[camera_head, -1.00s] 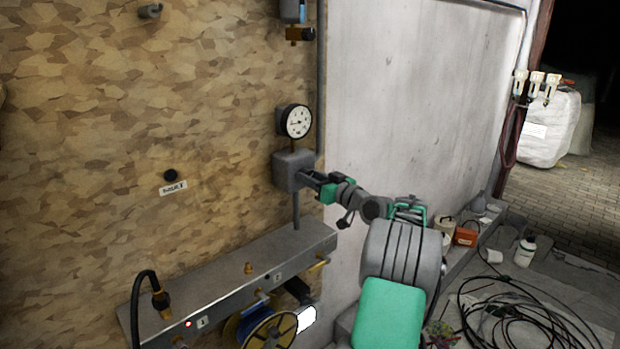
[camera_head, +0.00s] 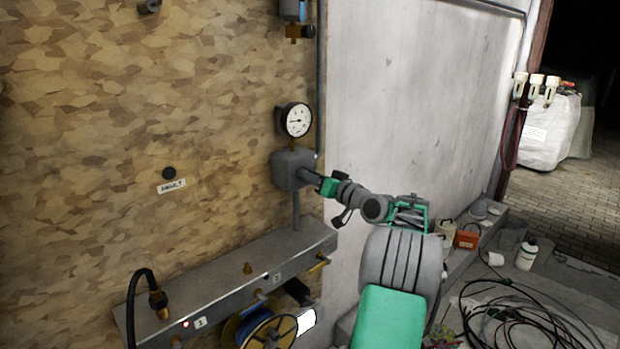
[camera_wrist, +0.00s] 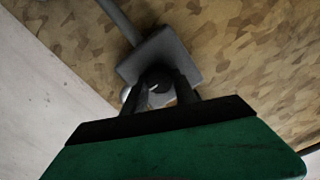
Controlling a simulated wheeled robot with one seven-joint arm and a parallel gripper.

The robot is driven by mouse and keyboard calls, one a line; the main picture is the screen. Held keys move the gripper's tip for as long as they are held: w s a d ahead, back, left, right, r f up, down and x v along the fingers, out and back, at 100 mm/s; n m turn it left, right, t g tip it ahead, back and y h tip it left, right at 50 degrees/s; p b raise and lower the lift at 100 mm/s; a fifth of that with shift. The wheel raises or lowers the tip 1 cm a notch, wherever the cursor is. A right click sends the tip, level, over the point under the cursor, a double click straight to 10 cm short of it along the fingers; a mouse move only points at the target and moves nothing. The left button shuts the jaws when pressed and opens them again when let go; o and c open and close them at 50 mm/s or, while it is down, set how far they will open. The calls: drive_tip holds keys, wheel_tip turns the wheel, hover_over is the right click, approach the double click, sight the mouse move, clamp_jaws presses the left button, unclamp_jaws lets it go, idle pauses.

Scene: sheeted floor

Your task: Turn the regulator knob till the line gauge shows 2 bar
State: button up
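The round white line gauge (camera_head: 297,120) stands on a stem above the grey regulator body (camera_head: 292,170). Its dark needle points roughly left; the scale figures are too small to read. My gripper (camera_head: 312,177) is at the right-hand face of the regulator, with the arm reaching in from the lower right. In the wrist view, the two dark fingers (camera_wrist: 161,92) stand apart on either side of the dark round knob (camera_wrist: 158,80), which carries a white mark. The regulator body shows behind it. I cannot tell whether the fingers press on the knob.
Below is a grey metal manifold (camera_head: 225,280) with brass fittings, a black hose (camera_head: 133,300) and a reel (camera_head: 270,332). A pipe (camera_head: 321,80) runs beside the gauge. Coiled cables (camera_head: 515,315), a white bottle (camera_head: 526,254) and an orange box (camera_head: 466,240) lie at right.

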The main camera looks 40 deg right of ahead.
drive_tip(key=o, duration=0.5)
drive_tip(key=shift+c, duration=0.2)
drive_tip(key=s+b, duration=0.2)
drive_tip(key=s, duration=0.6)
drive_tip(key=shift+d+b, duration=0.15)
drive_tip(key=shift+b, duration=0.2)
drive_tip(key=shift+f, duration=0.1)
